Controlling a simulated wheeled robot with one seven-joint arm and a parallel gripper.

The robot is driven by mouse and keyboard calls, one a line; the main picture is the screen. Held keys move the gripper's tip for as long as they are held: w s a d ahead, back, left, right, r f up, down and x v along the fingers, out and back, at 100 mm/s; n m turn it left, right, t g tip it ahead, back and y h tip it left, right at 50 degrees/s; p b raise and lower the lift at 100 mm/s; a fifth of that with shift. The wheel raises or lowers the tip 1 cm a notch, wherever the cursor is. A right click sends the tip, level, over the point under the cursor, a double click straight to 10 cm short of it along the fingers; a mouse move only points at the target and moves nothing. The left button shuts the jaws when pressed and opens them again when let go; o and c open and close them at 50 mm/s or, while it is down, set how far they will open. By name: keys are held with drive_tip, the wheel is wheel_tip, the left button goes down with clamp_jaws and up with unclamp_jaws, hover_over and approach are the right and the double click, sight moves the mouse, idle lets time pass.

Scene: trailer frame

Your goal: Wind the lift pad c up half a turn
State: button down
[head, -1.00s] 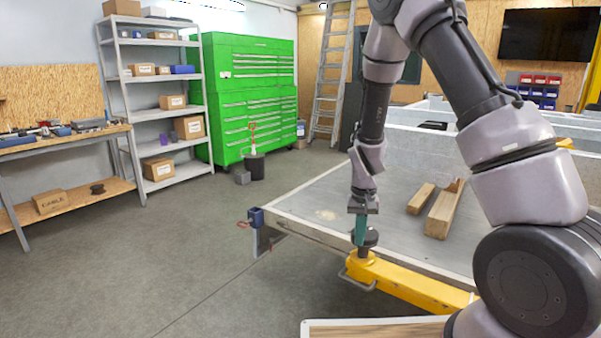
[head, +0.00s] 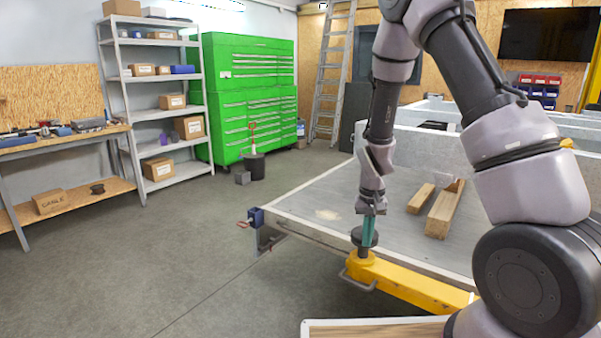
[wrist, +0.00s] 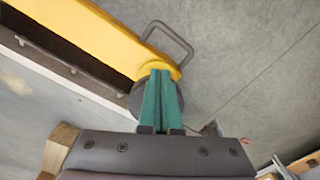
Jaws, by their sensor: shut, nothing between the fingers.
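The lift pad (head: 356,237) is a dark round disc on a short post at the end of the yellow lift arm (head: 405,284), beside the trailer's near edge. My gripper (head: 367,243) points down with its teal fingers together and empty. In the head view the fingers overlap the right part of the pad. In the wrist view the closed fingertips (wrist: 160,72) cover much of the pad (wrist: 134,103), and its dark rim shows to their left. I cannot tell whether the fingers touch it. No pad letter is readable.
A grey handle loop (head: 357,281) sticks out from the yellow arm's end. The grey trailer deck (head: 320,202) holds wooden blocks (head: 440,212) right of my gripper. A blue clamp (head: 256,216) sits at the deck's left corner.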

drive_tip(key=shift+d, duration=1)
drive_tip(key=shift+w+d, duration=0.15)
drive_tip(key=shift+d, duration=0.05)
idle(0.3)
wheel_tip(320, 180, up, 6)
drive_tip(key=shift+s, duration=0.4)
idle(0.5)
drive_tip(key=shift+a, duration=2.3)
drive_tip(key=shift+w+f, duration=0.2)
drive_tip(key=shift+f, duration=1.3)
drive_tip(key=shift+w+f, duration=0.2)
drive_tip(key=shift+f, duration=1.25)
